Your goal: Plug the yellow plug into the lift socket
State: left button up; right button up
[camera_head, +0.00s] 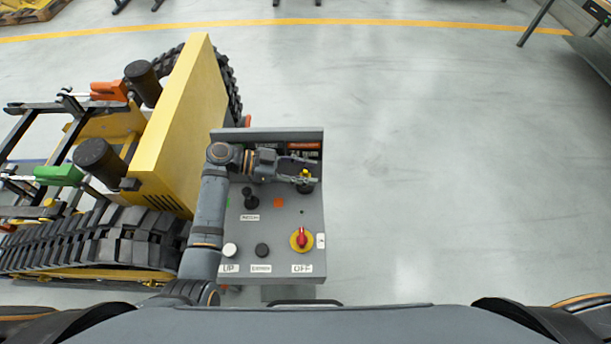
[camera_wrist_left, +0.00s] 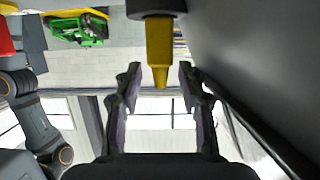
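The yellow plug (camera_head: 305,172) shows at the upper right of the grey control panel, with a dark part beside it. In the left wrist view the yellow plug (camera_wrist_left: 160,50) hangs from a dark block (camera_wrist_left: 156,7) and tapers downward in the picture. My left gripper (camera_head: 305,174) reaches over the panel from the left. Its two fingers (camera_wrist_left: 160,76) are apart, with the plug's tapered end between their tips and a visible gap on each side. I cannot pick out the lift socket for sure; the arm hides part of the panel. My right gripper is not in view.
The control panel (camera_head: 285,228) carries a black joystick (camera_head: 249,199), a red-and-yellow rotary switch (camera_head: 302,239), a white button (camera_head: 230,250) and a black button (camera_head: 262,250). A yellow tracked carrier (camera_head: 185,115) stands left of it. The floor to the right is clear.

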aim_at(303, 173)
pick_arm(q)
jog(key=shift+a, duration=0.15)
jog(key=shift+c, duration=0.8)
grip_shut()
jog(key=shift+r+b, duration=0.3)
jog(key=shift+b, duration=0.05)
jog(key=r, duration=0.1)
jog(key=r+b, duration=0.1)
jog(key=shift+s+a+r+b, duration=0.1)
jog(key=shift+a+r+b, duration=0.2)
jog(key=shift+r, duration=0.1)
jog(key=s+a+r+b, duration=0.3)
jog(key=s+a+r, duration=0.5)
jog(key=a+r, duration=0.1)
jog(key=shift+b+v, duration=0.3)
jog(key=shift+v, duration=0.5)
